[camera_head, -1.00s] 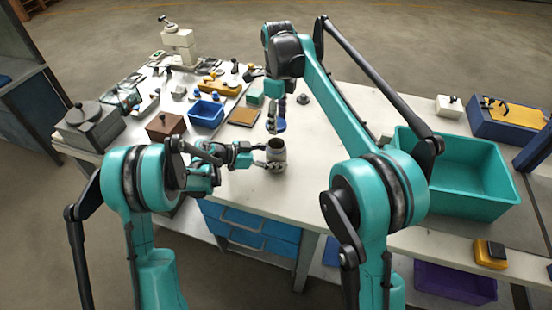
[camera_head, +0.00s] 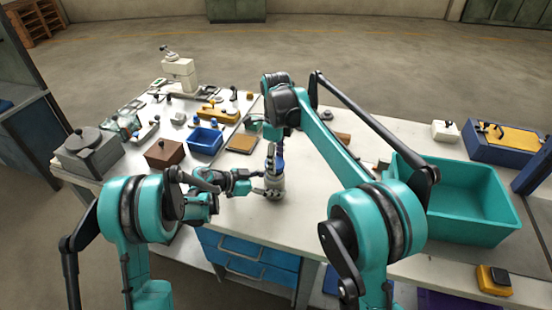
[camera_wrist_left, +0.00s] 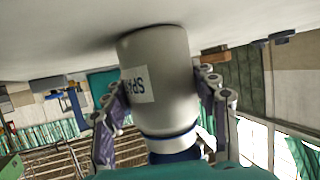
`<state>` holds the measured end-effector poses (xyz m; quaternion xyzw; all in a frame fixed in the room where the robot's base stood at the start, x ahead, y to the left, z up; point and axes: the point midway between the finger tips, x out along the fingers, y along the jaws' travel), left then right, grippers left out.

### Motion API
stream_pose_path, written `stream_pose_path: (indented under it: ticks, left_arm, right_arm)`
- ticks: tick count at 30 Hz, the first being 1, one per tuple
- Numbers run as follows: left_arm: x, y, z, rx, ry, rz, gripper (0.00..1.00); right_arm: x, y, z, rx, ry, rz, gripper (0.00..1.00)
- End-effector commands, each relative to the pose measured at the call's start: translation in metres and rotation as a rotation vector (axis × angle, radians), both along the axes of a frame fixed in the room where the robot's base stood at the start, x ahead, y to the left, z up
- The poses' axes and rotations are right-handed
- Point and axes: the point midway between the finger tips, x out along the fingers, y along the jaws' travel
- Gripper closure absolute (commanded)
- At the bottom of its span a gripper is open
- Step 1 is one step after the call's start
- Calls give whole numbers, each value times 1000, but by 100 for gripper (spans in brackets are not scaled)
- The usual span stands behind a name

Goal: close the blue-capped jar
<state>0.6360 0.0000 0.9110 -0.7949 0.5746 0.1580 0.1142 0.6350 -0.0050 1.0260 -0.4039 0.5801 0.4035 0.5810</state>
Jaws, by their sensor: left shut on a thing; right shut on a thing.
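The grey jar (camera_head: 275,188) stands upright on the white workbench. In the left wrist view the jar (camera_wrist_left: 160,80) appears upside down, with part of a printed label showing. My left gripper (camera_head: 267,184) is shut around the jar from the left; its fingers show on both sides of it in the wrist view. My right gripper (camera_head: 274,157) points down over the jar and is shut on the blue cap (camera_head: 280,163). The blue cap (camera_wrist_left: 174,155) lines up with the jar's mouth; I cannot tell whether it is seated. The fingers partly hide it.
A teal bin (camera_head: 462,210) stands at the right of the bench. A blue bin (camera_head: 206,140), a brown box (camera_head: 165,153) and several small parts lie at the left.

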Motion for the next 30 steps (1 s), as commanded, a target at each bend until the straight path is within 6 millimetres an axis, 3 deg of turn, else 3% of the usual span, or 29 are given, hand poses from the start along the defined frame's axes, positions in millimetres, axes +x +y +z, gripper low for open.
stream_pose_path:
  ticks: [12, 30]
  left_arm:
    - [0, 0, -1, 2, 1, 0, 94]
    - [0, 0, -1, 2, 1, 0, 94]
  right_arm:
    - [0, 0, -18, 0, 0, 0, 62]
    - [0, 0, -19, 0, 0, 0, 62]
